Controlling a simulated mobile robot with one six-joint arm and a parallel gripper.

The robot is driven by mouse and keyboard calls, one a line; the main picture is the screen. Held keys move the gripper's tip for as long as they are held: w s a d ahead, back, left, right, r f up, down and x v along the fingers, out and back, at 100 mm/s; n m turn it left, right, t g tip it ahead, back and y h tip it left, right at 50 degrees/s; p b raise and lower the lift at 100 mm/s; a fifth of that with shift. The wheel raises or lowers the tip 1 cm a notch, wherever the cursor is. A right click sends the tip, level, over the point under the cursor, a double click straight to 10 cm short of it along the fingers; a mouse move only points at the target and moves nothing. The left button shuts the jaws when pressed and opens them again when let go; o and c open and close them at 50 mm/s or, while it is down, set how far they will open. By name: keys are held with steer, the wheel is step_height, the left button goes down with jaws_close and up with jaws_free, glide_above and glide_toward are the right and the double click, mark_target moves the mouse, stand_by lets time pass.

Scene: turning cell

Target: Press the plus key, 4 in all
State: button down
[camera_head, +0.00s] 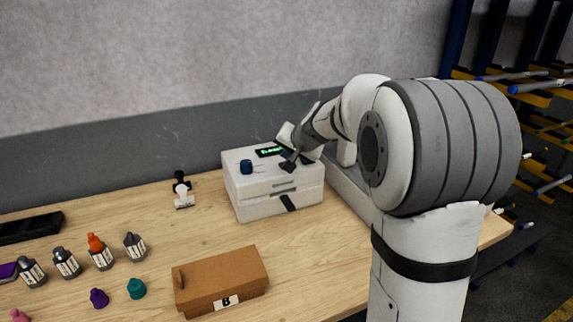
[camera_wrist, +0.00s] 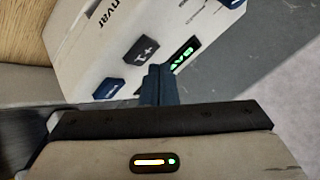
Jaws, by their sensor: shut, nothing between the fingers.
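A white box-shaped device (camera_head: 250,205) stands on the wooden table, with a lit green display (camera_head: 269,151) and a blue knob (camera_head: 246,167) on top. In the wrist view a dark key (camera_wrist: 140,50) bears a mark that looks like a plus with another stroke. The green display (camera_wrist: 183,54) lies to its right, and a dark blue key (camera_wrist: 108,88) below left. My gripper (camera_head: 288,165) is over the device top; its shut, empty fingers (camera_wrist: 159,72) appear just below the marked key and display in the wrist view. Whether they touch anything, I cannot tell.
A brown box marked B (camera_head: 222,280) sits in front of the device. A black-and-white stamp-like item (camera_head: 182,190) stands to its left. Several small bottles (camera_head: 66,263) and coloured caps (camera_head: 136,288) are at the left. A grey wall is behind.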

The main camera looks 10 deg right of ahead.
steer(key=shift+f, duration=0.2)
stand_by(0.6)
steer(key=shift+f+b, duration=0.3)
steer(key=shift+b, duration=0.3)
steer(key=shift+f+b, duration=0.4)
steer(key=shift+b, duration=0.15)
stand_by(0.4)
steer(key=shift+r, duration=0.1)
steer(key=shift+r+p, duration=0.6)
steer(key=shift+r, duration=0.15)
steer(key=shift+r+p, duration=1.9)
steer(key=shift+r, duration=0.7)
steer(key=shift+f, duration=0.1)
